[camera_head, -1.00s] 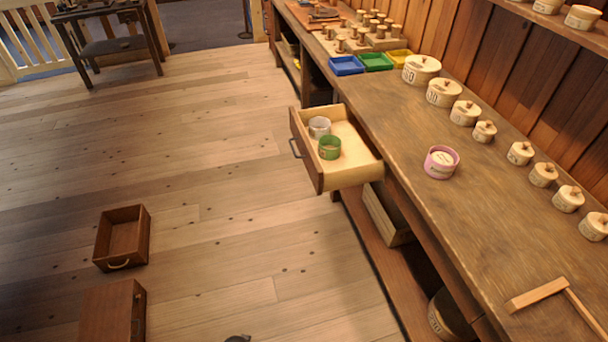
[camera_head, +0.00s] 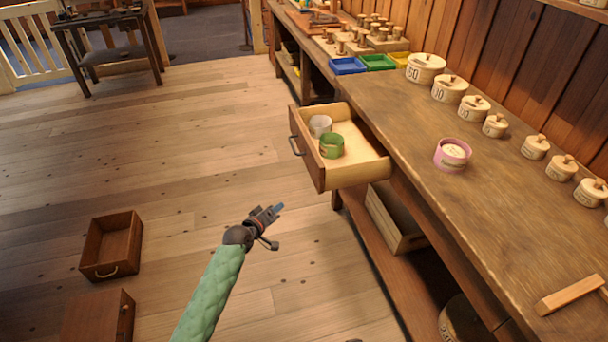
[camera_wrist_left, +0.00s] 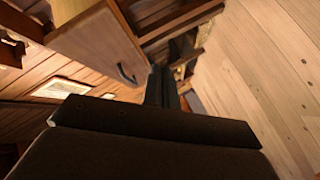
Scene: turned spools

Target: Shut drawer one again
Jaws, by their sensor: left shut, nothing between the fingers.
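A drawer (camera_head: 361,174) stands pulled out of the long workbench in the head view. Its dark front with a metal handle (camera_head: 296,146) faces left. A white tub (camera_head: 320,125) and a green tub (camera_head: 331,146) are inside it. My left gripper (camera_head: 277,210) is shut and empty, left of and nearer than the drawer, apart from it. In the left wrist view, the shut fingers (camera_wrist_left: 162,86) are at the middle, and a wooden front with a metal handle (camera_wrist_left: 127,74) shows beyond them to the left. I cannot read a drawer number. My right gripper is not in view.
The workbench (camera_head: 400,115) carries lidded round boxes along the wall, a pink tub (camera_head: 453,154), and blue (camera_head: 347,66), green and yellow trays. A wooden box (camera_head: 112,246) lies on the floor at left. Floor left of the drawer is clear.

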